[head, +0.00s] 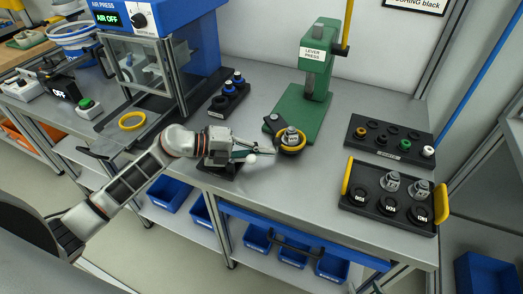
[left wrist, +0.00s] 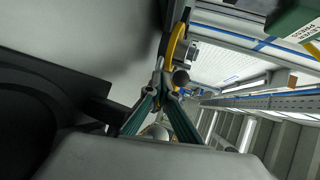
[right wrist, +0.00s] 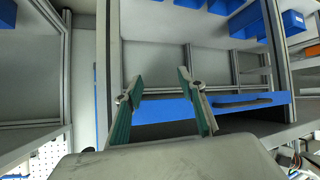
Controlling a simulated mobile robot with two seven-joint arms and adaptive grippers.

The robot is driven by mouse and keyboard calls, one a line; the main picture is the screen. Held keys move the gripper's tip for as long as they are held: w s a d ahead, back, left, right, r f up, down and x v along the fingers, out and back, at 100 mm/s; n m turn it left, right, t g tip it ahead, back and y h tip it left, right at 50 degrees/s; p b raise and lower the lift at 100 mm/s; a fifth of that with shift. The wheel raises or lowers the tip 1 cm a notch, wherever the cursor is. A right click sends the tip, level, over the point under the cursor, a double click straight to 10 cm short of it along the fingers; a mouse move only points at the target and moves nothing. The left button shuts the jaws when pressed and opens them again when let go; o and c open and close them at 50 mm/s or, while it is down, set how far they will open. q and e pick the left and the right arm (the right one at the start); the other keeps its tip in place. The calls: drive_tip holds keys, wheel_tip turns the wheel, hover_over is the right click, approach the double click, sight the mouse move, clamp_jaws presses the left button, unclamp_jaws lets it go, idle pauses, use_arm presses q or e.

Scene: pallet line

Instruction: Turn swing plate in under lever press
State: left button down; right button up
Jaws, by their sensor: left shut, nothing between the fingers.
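The green lever press (head: 317,62) stands at the back middle of the bench, with its yellow lever raised. The swing plate (head: 292,149), dark with a yellow rim, sits at the front left of the press base, out from under the press head. A grey metal part (head: 291,136) stands on it. My left gripper (head: 272,151) is shut and empty, its tips close to the plate's left side. In the left wrist view the closed tips (left wrist: 165,82) are near the yellow rim (left wrist: 177,42); contact is unclear. My right gripper (right wrist: 160,82) is open and empty, below the bench front.
A black tray with yellow handles (head: 388,207) holds grey parts at the right front, with a black rack (head: 390,140) behind it. Bare bench lies between swing plate and tray.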

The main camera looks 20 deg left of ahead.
use_arm(q)
drive_tip(key=shift+w+d+r+p, duration=0.1)
drive_tip(key=shift+d+r+p, duration=0.15)
drive_tip(key=shift+d, duration=0.25)
drive_tip(key=shift+d+r+p, duration=0.15)
drive_tip(key=shift+d+p, duration=0.05)
drive_tip(key=shift+d, duration=0.3)
drive_tip(key=shift+w+d, duration=0.1)
drive_tip(key=shift+d, duration=0.25)
drive_tip(key=shift+w+d+f+p, duration=0.15)
drive_tip(key=shift+d+f+p, duration=0.15)
drive_tip(key=shift+p, duration=0.1)
use_arm(e)
drive_tip(key=r, duration=0.3)
drive_tip(key=shift+w+a+r, duration=0.1)
drive_tip(key=shift+w+r, duration=0.05)
drive_tip(key=shift+w, duration=0.05)
use_arm(q)
drive_tip(key=shift+a, duration=0.2)
drive_tip(key=v, duration=1.1)
drive_tip(key=shift+s+a+r, duration=0.15)
drive_tip(key=shift+s+a, duration=0.1)
drive_tip(key=shift+s, duration=0.05)
